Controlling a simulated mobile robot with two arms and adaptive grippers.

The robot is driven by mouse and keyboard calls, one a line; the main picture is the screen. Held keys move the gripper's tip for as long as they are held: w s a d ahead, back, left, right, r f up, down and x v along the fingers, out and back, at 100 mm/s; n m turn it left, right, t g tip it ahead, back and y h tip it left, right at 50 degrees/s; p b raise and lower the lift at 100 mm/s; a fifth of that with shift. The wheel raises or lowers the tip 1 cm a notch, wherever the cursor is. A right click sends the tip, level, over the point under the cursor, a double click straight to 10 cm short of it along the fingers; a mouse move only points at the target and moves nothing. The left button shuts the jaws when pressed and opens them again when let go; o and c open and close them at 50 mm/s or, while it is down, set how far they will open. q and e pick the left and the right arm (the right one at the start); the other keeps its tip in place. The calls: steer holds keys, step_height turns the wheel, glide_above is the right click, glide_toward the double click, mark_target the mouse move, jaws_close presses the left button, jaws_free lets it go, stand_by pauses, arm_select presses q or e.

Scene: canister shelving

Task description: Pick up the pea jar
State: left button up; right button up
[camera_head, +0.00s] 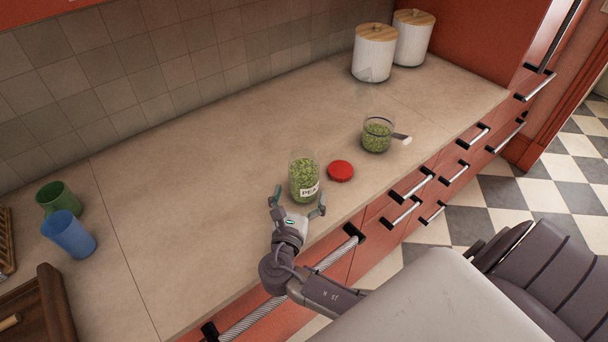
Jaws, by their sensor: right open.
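The pea jar (303,180) is a clear glass jar filled with green peas, with a white label whose visible letters begin "PE". It stands upright and without a lid on the counter, near the front edge. My right gripper (298,204) is open at the near side of the jar, with one finger to the left of the jar's base and the other to its right. I cannot tell whether the fingers touch the glass. A red lid (340,171) lies on the counter just right of the jar. My left gripper is not in view.
A glass bowl of peas (376,136) with a scoop handle stands to the right. Two white canisters (374,56) with wooden lids are at the back right. A green cup (60,200) and a blue cup (70,236) stand at the left. The middle counter (190,165) is clear.

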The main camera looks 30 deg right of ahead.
mark_target(304, 175)
steer(key=shift+w+d+r+p, duration=0.55)
steer(key=shift+w+r+p, duration=0.05)
steer(key=shift+r+p, duration=0.1)
steer(key=p+x, duration=0.1)
steer(key=x, duration=0.2)
steer(key=shift+w+f, duration=0.1)
steer(key=shift+w+d+f, duration=0.1)
steer(key=shift+d, duration=0.05)
steer(key=c, duration=1.6)
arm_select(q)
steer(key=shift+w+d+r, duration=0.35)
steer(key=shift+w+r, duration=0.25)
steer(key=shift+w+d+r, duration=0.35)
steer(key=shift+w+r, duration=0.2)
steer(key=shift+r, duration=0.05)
arm_select(e)
steer(key=shift+c, duration=0.4)
